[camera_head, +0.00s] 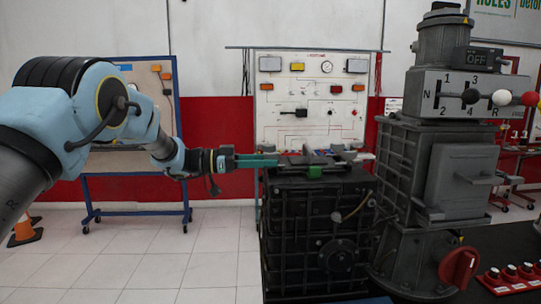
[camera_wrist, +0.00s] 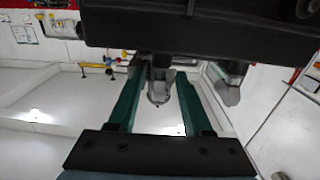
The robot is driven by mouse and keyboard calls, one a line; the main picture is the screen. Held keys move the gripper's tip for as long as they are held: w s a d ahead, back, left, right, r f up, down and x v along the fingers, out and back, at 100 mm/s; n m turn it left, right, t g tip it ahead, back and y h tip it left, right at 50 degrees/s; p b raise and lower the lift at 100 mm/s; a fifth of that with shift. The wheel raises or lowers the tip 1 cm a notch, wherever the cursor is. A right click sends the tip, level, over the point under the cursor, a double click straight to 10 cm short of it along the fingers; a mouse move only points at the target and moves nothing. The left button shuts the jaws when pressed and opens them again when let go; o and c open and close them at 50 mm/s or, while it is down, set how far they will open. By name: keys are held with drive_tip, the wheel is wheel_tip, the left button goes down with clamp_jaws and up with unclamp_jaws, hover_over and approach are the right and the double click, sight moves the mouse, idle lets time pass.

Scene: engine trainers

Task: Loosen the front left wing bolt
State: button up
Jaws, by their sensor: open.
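The black box-shaped unit (camera_head: 318,225) stands in the middle of the head view, with grey flat parts (camera_head: 316,157) and a small green piece (camera_head: 315,172) on top. My gripper (camera_head: 274,160) reaches in from the left at the height of its top edge. In the wrist view my gripper (camera_wrist: 160,70) is open, its two teal fingers apart. A grey metal piece (camera_wrist: 159,90), possibly the wing bolt, shows between the fingers, with gaps visible on both sides. A second grey, wing-like piece (camera_wrist: 229,85) is right of the fingers. I cannot tell which bolt is front left.
A grey gear-selector machine (camera_head: 452,165) with a red knob (camera_head: 460,267) stands close at the right. A white panel board (camera_head: 309,100) is behind the unit. A blue-framed board (camera_head: 148,110) stands at the back left.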

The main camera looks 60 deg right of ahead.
drive_tip(key=shift+x, duration=0.8)
drive_tip(key=shift+c, duration=0.3)
clamp_jaws()
